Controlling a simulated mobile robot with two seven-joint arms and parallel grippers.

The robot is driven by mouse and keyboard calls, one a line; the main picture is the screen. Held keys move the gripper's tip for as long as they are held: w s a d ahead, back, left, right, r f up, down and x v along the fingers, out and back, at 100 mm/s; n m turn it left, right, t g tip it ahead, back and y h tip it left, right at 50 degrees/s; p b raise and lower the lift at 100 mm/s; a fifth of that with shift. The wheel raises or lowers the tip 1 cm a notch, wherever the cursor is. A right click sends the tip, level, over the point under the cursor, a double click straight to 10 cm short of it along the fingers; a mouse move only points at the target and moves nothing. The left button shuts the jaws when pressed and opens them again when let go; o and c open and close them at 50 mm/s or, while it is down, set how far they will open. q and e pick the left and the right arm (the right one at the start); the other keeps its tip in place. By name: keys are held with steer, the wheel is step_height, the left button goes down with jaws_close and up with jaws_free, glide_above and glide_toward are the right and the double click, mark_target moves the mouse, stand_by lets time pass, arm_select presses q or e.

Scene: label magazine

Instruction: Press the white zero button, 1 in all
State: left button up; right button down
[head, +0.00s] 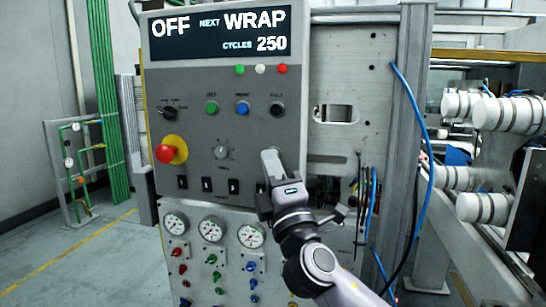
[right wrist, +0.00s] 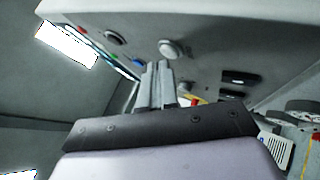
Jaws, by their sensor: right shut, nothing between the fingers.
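The grey control panel (head: 190,80) faces me in the head view. My right gripper (head: 271,153) is shut and empty, with its fingertips in front of the panel's lower right part, right of a grey rotary knob (head: 221,152). In the right wrist view a round whitish button (right wrist: 172,48), which looks like the white zero button, stands just beyond the right fingertips (right wrist: 157,66). I cannot tell whether they touch. My left gripper is not in view.
Green (head: 211,107), blue (head: 242,108) and black (head: 277,109) buttons sit above the gripper. A red mushroom button (head: 165,154) is at left. Black rocker switches (head: 207,184) and gauges (head: 211,229) lie below. A blue cable (head: 431,140) hangs at right.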

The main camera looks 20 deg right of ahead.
steer(key=shift+w+d, duration=0.2)
steer(key=shift+w, duration=0.15)
stand_by(0.9)
steer(key=shift+s, duration=0.1)
steer(key=shift+s+a, duration=0.4)
steer(key=shift+s, duration=0.2)
steer(key=shift+s+a+p, duration=0.25)
steer(key=shift+s+a, duration=0.5)
steer(key=shift+s, duration=0.3)
steer(key=shift+s+a+p, duration=0.2)
steer(key=shift+s+a, duration=0.5)
steer(key=shift+s, duration=0.3)
